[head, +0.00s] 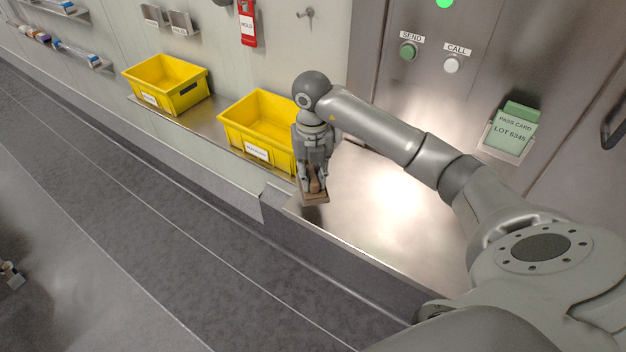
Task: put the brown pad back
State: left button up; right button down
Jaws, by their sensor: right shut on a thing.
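The brown pad (316,197) is a small flat block with a lighter brown raised part on top. My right gripper (315,184) points down and is shut on it, at the left end of a shiny metal counter (390,205). I cannot tell whether the pad touches the counter or hangs just above it. A part of my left gripper (12,274) seems to show at the left edge of the head view, too small to tell its state.
Two yellow bins (165,84) (258,153) stand on a wall shelf, the nearer beside my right gripper. A panel has SEND (408,51) and CALL (452,65) buttons. A green pass card (515,130) sits in a holder. A dark conveyor belt (150,210) runs along the front.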

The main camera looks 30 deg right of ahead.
jog(key=shift+w+d+f, duration=0.4)
jog(key=shift+w+f, duration=0.05)
jog(key=shift+f, duration=0.3)
notch_tip(320, 180, down, 3)
jog(key=shift+w+r+p, duration=0.1)
jog(key=shift+p, duration=1)
jog(key=shift+f, duration=0.2)
jog(key=shift+f, duration=0.1)
jog(key=shift+f, duration=0.15)
jog(key=c, duration=1.3)
grip_release()
jog(key=shift+d, duration=0.1)
